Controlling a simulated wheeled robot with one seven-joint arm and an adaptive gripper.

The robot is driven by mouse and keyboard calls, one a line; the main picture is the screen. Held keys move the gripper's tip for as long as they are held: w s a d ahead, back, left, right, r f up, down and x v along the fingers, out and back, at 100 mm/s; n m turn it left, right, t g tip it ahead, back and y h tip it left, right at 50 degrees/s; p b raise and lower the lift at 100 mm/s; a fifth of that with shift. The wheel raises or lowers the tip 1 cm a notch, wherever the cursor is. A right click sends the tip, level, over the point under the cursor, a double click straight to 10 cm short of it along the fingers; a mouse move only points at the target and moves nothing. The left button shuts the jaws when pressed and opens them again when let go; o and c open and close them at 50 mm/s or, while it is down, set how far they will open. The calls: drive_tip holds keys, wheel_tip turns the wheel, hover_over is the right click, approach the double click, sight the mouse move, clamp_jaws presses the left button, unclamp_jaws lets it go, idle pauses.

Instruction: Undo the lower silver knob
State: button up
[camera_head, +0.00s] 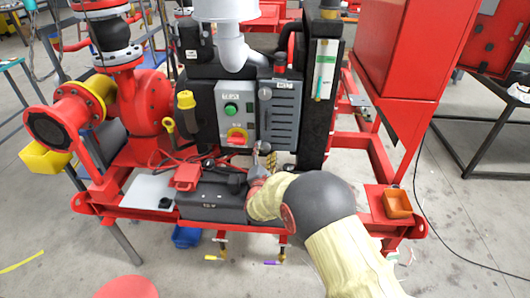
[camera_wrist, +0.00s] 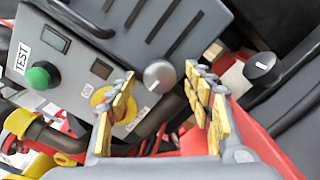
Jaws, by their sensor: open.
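The lower silver knob (camera_wrist: 158,76) is a round grey dial on the lower part of the grey control box (camera_head: 285,115). In the wrist view it shows between the tips of my open gripper (camera_wrist: 160,92), whose fingers have yellow pads. The fingers appear apart from it; the exact depth gap is hard to tell. In the head view my gripper (camera_head: 262,163) is just below the box, and the lower knob is hard to make out there. Another silver knob (camera_head: 265,93) sits higher on the box.
A green button (camera_wrist: 38,75) and a red-and-yellow switch (camera_head: 237,136) are beside the knob. A black knob (camera_wrist: 262,68) with a white mark is at the right. A black case (camera_head: 213,203) and red cable lie below.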

drive_tip(key=s, duration=1)
drive_tip(key=shift+s+a, duration=0.2)
drive_tip(key=shift+s, duration=0.45)
drive_tip(key=shift+d, duration=0.1)
